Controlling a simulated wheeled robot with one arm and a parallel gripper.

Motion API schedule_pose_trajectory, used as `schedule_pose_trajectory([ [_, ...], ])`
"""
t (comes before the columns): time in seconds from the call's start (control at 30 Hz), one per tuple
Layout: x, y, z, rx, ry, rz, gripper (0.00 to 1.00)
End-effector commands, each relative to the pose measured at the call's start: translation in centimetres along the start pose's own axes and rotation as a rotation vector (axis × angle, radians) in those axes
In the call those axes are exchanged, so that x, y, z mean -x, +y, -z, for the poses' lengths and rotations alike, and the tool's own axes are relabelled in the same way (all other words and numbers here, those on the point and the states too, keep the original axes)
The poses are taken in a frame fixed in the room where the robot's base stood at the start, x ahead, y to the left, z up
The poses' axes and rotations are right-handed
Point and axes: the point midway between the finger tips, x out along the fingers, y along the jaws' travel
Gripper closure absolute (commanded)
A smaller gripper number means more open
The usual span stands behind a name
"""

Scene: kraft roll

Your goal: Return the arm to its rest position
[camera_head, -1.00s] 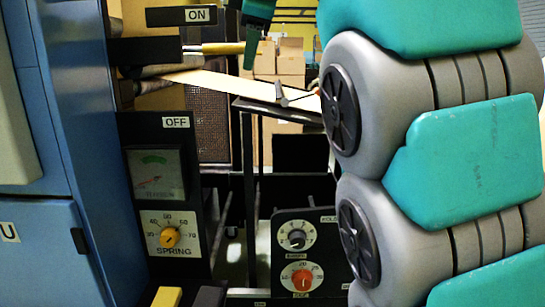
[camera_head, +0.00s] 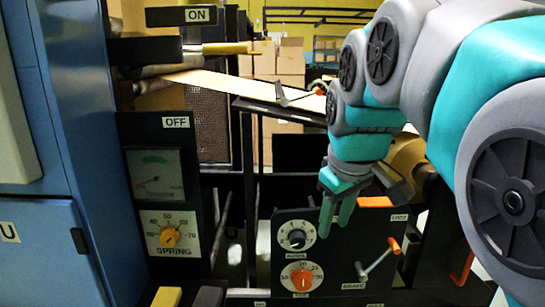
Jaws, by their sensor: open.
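My gripper (camera_head: 336,214) hangs with its teal fingers pointing down, above and in front of the black knob panel (camera_head: 338,271). Its fingers are a little apart, and nothing shows between them. My arm comes in from the right and bends at grey and teal joints down to the gripper. The gripper overlaps the panel's top edge in the picture; whether it touches the panel cannot be told from this view.
A brake crank (camera_head: 377,257) with an orange knob stands on the panel's right. A kraft paper strip (camera_head: 215,82) runs from a yellow-tipped lever area (camera_head: 228,48). A blue machine cabinet (camera_head: 75,150) fills the left, beside a gauge (camera_head: 155,175) and a spring dial (camera_head: 170,236).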

Motion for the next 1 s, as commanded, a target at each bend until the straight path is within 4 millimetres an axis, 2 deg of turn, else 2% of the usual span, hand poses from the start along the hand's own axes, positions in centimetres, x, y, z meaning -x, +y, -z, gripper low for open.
schedule_pose_trajectory([
  [0.03,-1.4,-0.6,-2.0,-0.043,-0.036,0.017,0.58],
  [0.3,-8.0,-4.2,-12.5,-0.279,-0.214,0.077,0.58],
  [0.5,-12.0,-8.0,-20.6,-0.428,-0.348,0.103,0.58],
  [0.6,-13.3,-9.7,-23.9,-0.484,-0.404,0.108,0.58],
  [0.7,-14.2,-10.9,-26.1,-0.522,-0.44,0.109,0.58],
  [0.8,-14.7,-11.6,-27.4,-0.543,-0.462,0.109,0.58],
  [1.0,-14.9,-11.8,-27.8,-0.553,-0.468,0.108,0.58],
])
